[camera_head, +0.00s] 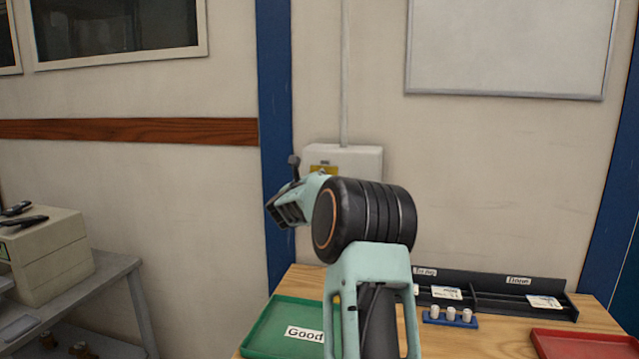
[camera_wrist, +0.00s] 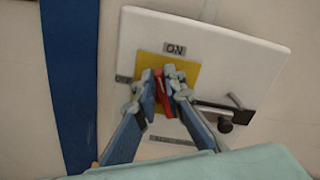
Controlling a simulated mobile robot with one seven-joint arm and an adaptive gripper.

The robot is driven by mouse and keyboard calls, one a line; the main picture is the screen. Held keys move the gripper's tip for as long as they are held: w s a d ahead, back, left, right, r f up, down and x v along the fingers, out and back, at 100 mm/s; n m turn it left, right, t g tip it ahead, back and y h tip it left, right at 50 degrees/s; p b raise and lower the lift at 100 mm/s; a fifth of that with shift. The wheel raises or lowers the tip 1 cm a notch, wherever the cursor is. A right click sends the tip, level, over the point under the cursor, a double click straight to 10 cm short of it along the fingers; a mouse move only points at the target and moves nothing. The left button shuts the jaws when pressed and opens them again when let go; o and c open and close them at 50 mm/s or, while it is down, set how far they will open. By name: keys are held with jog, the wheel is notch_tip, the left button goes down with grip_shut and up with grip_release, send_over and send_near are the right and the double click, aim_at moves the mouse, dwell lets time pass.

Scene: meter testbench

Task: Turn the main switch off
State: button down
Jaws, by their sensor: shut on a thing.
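The main switch is a small red handle (camera_wrist: 161,88) on a yellow plate (camera_wrist: 148,62), on the front of a white wall box (camera_wrist: 215,62). A label above the plate (camera_wrist: 174,49) appears to read "ON". My gripper (camera_wrist: 164,82) has its fingers on both sides of the red handle, shut on it. The fingers partly hide the handle and the lower plate. In the head view the box (camera_head: 360,157) shows behind my arm, with a corner of the yellow plate (camera_head: 323,170); the handle and fingertips are hidden there.
Below is a wooden table with a green tray (camera_head: 268,340), a red tray (camera_head: 590,347), a black rack (camera_head: 490,281) and a blue block with white pegs (camera_head: 450,320). A blue post (camera_head: 275,100) stands left.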

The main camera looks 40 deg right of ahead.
jog(key=shift+w+a+f+n, duration=0.2)
jog(key=shift+f+n, duration=0.2)
jog(key=shift+n, duration=1.65)
jog(key=shift+w+a+f+n, duration=0.15)
jog(key=shift+f+n, duration=0.25)
jog(key=shift+n, duration=1.7)
jog(key=shift+w+a+f+n, duration=0.2)
jog(key=shift+f+n, duration=0.2)
jog(key=shift+n, duration=1.65)
jog(key=c, duration=2)
grip_release()
jog(key=v, duration=1.2)
